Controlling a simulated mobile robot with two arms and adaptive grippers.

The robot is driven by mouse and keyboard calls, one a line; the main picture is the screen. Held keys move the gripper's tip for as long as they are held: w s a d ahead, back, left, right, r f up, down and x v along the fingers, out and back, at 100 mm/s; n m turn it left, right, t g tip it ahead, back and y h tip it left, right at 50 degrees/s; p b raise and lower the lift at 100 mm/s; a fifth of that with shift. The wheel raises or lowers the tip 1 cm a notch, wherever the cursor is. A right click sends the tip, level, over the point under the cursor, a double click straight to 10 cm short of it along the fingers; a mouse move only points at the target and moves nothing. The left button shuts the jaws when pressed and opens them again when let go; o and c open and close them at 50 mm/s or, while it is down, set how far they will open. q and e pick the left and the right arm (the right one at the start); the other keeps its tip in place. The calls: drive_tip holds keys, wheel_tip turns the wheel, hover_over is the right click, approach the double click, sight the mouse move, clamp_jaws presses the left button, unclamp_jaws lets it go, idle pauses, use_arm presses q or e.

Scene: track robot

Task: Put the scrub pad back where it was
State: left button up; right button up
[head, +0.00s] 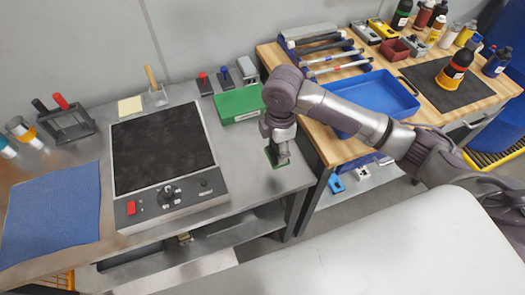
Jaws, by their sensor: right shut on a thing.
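My right gripper (278,157) points down over the right end of the grey metal bench (255,185). It is shut on a small dark green thing, which I take to be the scrub pad (270,156). The fingers hide most of it, and only green edges show around them. It is at or just above the bench top; I cannot tell whether it touches. My left gripper is not in view.
A green box (238,104) stands just behind the gripper. A black-topped hotplate (162,150) is to the left, with a blue mat (50,215) beyond it. A blue tray (375,98) is on the wooden bench at right. The bench between hotplate and gripper is clear.

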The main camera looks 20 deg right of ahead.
drive_tip(key=w+a+f, duration=0.1)
drive_tip(key=w, duration=0.1)
drive_tip(key=w+a+f, duration=0.1)
drive_tip(key=w, duration=0.1)
drive_tip(key=w+a+f, duration=0.1)
drive_tip(key=w+f, duration=0.1)
drive_tip(key=shift+a, duration=0.2)
wheel_tip(320, 180, down, 4)
drive_tip(key=shift+p, duration=0.35)
drive_tip(key=shift+f, duration=0.1)
drive_tip(key=shift+f, duration=0.2)
drive_tip(key=o, duration=1)
drive_tip(key=shift+r, duration=0.15)
wheel_tip(320, 180, up, 12)
drive_tip(key=shift+r, duration=0.1)
